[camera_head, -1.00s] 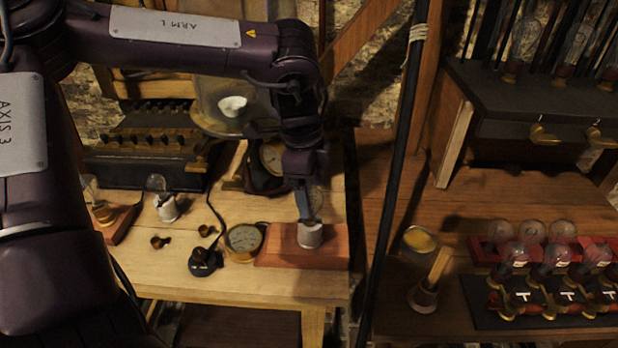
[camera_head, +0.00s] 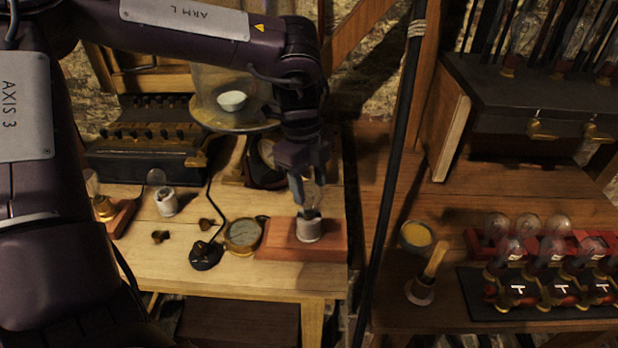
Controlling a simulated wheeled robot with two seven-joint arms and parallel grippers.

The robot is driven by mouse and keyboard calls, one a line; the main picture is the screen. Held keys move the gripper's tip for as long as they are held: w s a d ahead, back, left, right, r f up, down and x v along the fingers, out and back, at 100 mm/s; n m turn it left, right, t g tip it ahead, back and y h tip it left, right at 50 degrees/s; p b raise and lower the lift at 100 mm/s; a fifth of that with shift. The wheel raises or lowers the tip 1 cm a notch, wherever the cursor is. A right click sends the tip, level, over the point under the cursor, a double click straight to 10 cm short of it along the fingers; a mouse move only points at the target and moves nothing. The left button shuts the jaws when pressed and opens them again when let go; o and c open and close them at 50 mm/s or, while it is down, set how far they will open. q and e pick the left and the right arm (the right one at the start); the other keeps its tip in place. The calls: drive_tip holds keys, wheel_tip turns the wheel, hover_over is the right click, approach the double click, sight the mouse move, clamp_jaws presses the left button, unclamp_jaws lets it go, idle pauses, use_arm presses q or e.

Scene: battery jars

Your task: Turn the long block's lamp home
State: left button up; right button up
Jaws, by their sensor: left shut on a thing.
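The long block (camera_head: 330,246) is a reddish wooden block near the front right of the left table. A pale round socket (camera_head: 307,230) stands on it. A clear glass lamp (camera_head: 314,195) sits upright at the socket, partly hidden by the fingers. My left gripper (camera_head: 309,208) points down over the socket and is shut on the lamp, one finger on each side. Whether the lamp's base is fully seated cannot be told. My right gripper is out of view.
A round brass dial (camera_head: 242,234) lies just left of the block, with a black corded knob (camera_head: 205,254) beside it. Another lamp in a pale socket (camera_head: 166,203) stands further left. A dark upright pole (camera_head: 395,180) rises to the right.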

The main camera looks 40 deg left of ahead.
use_arm(q)
drive_tip(key=shift+m, duration=0.6)
drive_tip(key=shift+m+g+p, duration=0.3)
drive_tip(key=shift+m, duration=0.9)
drive_tip(key=m, duration=0.4)
drive_tip(key=shift+m+g+y+p, duration=0.3)
drive_tip(key=shift+m+p, duration=0.2)
drive_tip(key=shift+m, duration=0.7)
drive_tip(key=shift+r+m+p, duration=0.1)
drive_tip(key=shift+m+p, duration=0.35)
drive_tip(key=shift+m, duration=1.15)
